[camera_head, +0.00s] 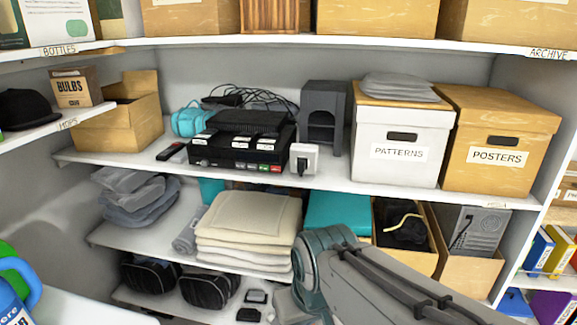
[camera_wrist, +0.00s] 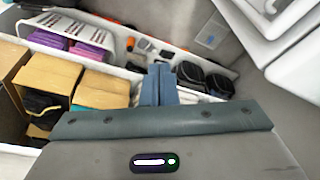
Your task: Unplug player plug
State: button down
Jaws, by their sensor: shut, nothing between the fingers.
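The player is a black box-shaped device (camera_head: 240,147) on the middle shelf, with white labels and a row of small buttons on its front. A white socket box (camera_head: 304,159) stands just right of it, with a dark plug (camera_head: 302,165) at its front. Black cables (camera_head: 262,98) lie tangled behind the player; which one leads to the plug cannot be told. My gripper (camera_wrist: 160,84) is shut and empty in the wrist view, pointing toward the lower shelving. Neither player nor plug is recognisable there. In the head view my arm is low, below the player's shelf.
A grey stand (camera_head: 323,118) and a white PATTERNS box (camera_head: 402,140) are right of the socket. A turquoise item (camera_head: 189,119) and a remote (camera_head: 171,151) lie left. Folded towels (camera_head: 248,228) and open cardboard boxes (camera_head: 420,257) fill the shelf below. Another shelf overhangs the player.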

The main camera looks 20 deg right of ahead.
dwell(0.3)
jog(key=c, duration=1.5)
grip_release()
jog(key=shift+d, duration=0.1)
jog(key=o, duration=0.5)
jog(key=shift+w+d+f, duration=0.1)
jog(key=shift+w+d, duration=0.1)
jog(key=shift+d, duration=0.05)
jog(key=shift+o, duration=0.4)
jog(key=w+d+n+h+b, duration=0.4)
jog(key=w+d+n+h, duration=0.1)
jog(key=w+d+n, duration=0.1)
jog(key=shift+w+d+t, duration=0.4)
jog(key=shift+w+d, duration=0.45)
jog(key=shift+d, duration=0.15)
jog(key=w+d+r+n+t+h+b, duration=0.1)
jog(key=w+n+t+b, duration=0.4)
jog(key=w+n, duration=0.7)
jog(key=w+d+r+n+t+h+b, duration=0.2)
jog(key=w+n+t+b, duration=0.3)
jog(key=w+n, duration=0.7)
jog(key=shift+w+d+r+t+h, duration=0.15)
jog(key=shift+w+r+t+h, duration=0.55)
jog(key=shift+w, duration=2.85)
jog(key=shift+f, duration=0.3)
